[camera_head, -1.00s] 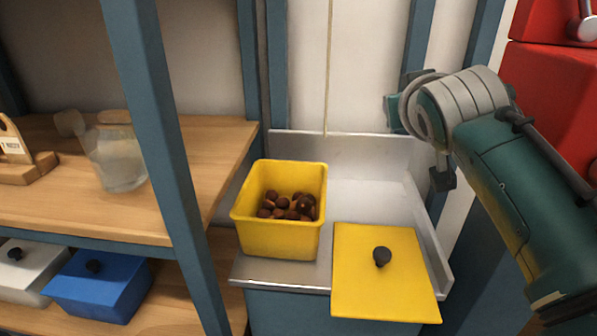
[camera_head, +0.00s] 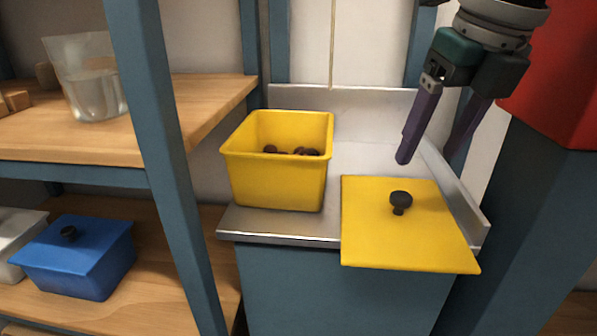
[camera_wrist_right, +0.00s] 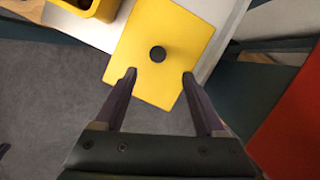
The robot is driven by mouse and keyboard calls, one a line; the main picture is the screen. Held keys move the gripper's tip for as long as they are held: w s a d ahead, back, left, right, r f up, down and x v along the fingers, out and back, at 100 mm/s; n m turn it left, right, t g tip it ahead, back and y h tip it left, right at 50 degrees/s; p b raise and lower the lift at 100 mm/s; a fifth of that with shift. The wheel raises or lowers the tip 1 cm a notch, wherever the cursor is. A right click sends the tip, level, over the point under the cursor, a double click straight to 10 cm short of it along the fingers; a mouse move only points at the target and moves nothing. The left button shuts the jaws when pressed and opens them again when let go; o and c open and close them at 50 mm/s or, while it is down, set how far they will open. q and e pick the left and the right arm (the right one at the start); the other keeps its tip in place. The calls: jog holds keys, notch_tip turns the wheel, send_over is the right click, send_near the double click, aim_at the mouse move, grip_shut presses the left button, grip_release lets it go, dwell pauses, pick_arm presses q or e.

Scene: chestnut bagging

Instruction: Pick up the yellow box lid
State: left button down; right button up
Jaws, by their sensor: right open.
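The yellow box lid (camera_head: 400,240) lies flat on the metal counter, its front edge reaching past the counter's edge. A dark round knob (camera_head: 401,198) stands on it. The open yellow box (camera_head: 275,180) with chestnuts (camera_head: 290,152) inside stands to its left. My right gripper (camera_head: 430,160) is open and empty above the lid, pointing down. In the right wrist view the lid (camera_wrist_right: 150,75) and its knob (camera_wrist_right: 158,54) lie beyond and between the open fingertips (camera_wrist_right: 160,75). The fingers appear apart from the lid. My left gripper is out of view.
A blue post (camera_head: 165,150) and wooden shelf (camera_head: 200,100) are at left, with a clear container (camera_head: 95,90) on top and a blue lidded box (camera_head: 80,260) below. The metal counter (camera_head: 280,226) has a raised back edge. A red object stands at right.

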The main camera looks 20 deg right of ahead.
aim_at(402, 195)
jog(key=x, duration=0.4)
jog(key=b+x, duration=0.1)
jog(key=x, duration=0.4)
jog(key=shift+w+a, duration=0.1)
jog(key=shift+a, duration=0.1)
jog(key=shift+r, duration=0.1)
grip_shut()
dwell(0.4)
